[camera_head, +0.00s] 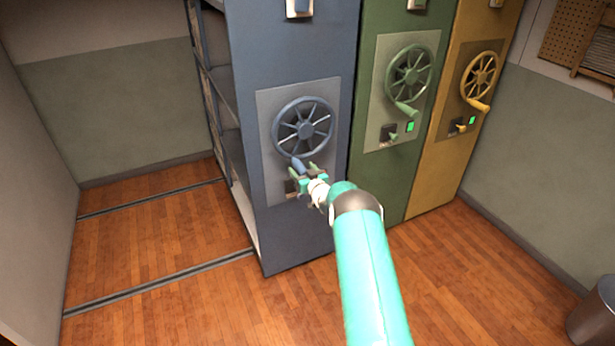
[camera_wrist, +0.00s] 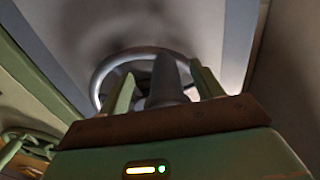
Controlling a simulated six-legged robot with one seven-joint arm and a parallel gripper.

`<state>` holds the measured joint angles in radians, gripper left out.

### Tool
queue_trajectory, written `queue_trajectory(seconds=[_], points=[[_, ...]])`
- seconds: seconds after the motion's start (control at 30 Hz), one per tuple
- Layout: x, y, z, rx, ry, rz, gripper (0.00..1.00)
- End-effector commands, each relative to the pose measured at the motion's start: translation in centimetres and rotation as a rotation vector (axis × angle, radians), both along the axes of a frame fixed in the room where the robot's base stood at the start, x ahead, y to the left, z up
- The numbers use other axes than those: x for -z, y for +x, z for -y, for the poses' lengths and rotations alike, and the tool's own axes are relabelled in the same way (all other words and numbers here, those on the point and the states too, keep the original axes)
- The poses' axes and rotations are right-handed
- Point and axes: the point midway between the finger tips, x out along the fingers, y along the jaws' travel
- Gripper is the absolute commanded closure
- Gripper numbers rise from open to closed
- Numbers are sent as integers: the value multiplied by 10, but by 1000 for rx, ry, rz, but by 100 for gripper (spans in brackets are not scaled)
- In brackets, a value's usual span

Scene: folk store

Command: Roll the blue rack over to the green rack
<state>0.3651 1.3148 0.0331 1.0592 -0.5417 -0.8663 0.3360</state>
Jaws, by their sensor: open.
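The blue rack (camera_head: 290,235) stands left of the green rack (camera_head: 383,185). Their fronts look side by side, with little or no gap showing. The blue rack's spoked wheel (camera_head: 303,127) is on a grey panel, with its blue crank handle (camera_head: 299,165) at the bottom. My gripper (camera_head: 304,169) is at this handle. In the wrist view my gripper's green fingers (camera_wrist: 165,82) are open, one on each side of the dark handle (camera_wrist: 168,78), with space between. The wheel rim (camera_wrist: 108,68) curves behind them. The lower panel is partly hidden by my gripper.
A yellow rack (camera_head: 448,160) stands right of the green one. Two floor rails (camera_head: 160,286) run left from the blue rack across open wooden floor to the left wall (camera_head: 35,170). A metal bin (camera_head: 597,315) stands at the lower right.

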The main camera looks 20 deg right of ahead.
Motion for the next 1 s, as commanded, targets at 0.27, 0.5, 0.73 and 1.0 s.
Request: queue_trajectory(seconds=[0.27, 0.5, 0.73, 1.0], points=[[-1, -21, 2, 2, 0, 0, 35], [-1, -38, 3, 2, 1, -1, 35], [0, -55, 4, 2, 0, 0, 35], [-1, -74, 5, 2, 1, 0, 35]])
